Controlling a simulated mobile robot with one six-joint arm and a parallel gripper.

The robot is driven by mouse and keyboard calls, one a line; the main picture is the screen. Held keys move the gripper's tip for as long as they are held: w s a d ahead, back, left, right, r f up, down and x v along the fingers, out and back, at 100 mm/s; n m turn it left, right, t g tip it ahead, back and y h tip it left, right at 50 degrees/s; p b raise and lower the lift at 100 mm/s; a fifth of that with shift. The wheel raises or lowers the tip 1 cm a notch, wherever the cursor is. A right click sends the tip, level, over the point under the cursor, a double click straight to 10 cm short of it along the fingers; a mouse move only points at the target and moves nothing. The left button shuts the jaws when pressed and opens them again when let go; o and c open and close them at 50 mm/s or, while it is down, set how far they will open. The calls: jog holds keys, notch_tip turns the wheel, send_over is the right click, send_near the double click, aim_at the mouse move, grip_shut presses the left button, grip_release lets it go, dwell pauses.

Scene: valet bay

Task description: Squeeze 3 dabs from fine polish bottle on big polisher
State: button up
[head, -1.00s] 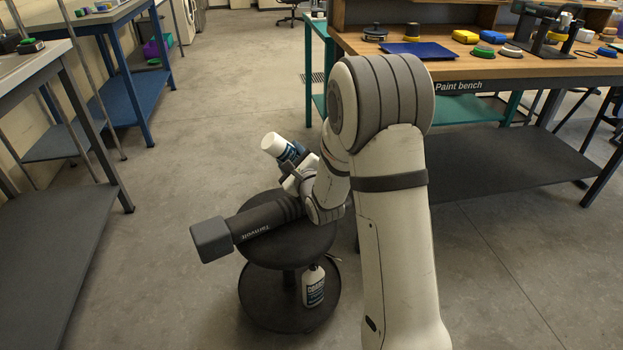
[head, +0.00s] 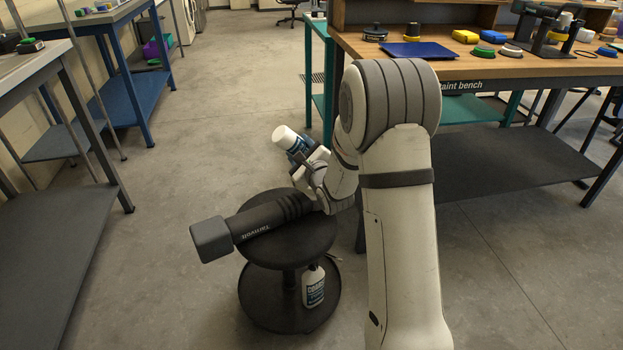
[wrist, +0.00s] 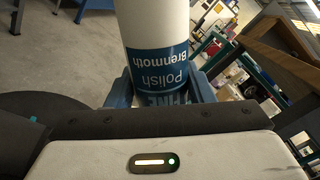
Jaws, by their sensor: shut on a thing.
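The fine polish bottle (head: 291,140) is white with a blue label and is tilted, its white end up and to the left. My gripper (head: 308,160) is shut on it, above the far side of the stool. The wrist view shows the bottle (wrist: 158,45) close up, with "Polish Brenmoth" upside down on its label, between the blue fingers of my gripper (wrist: 160,92). The big polisher (head: 250,222), dark with a grey end block and the word "Tarnvolt", lies across the round black stool (head: 300,250). Its right end is hidden behind my arm, so its pad is not visible.
A white bottle with a dark label (head: 313,286) stands on the stool's lower shelf (head: 265,310). The paint bench (head: 560,65) at right holds a blue tray (head: 418,50) and several pads. Grey and blue benches stand at left. The floor between is clear.

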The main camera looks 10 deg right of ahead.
jog(key=shift+w+d, duration=0.9)
jog(key=shift+d, duration=0.05)
jog(key=o, duration=0.4)
jog(key=shift+c, duration=0.2)
jog(key=shift+o, duration=0.4)
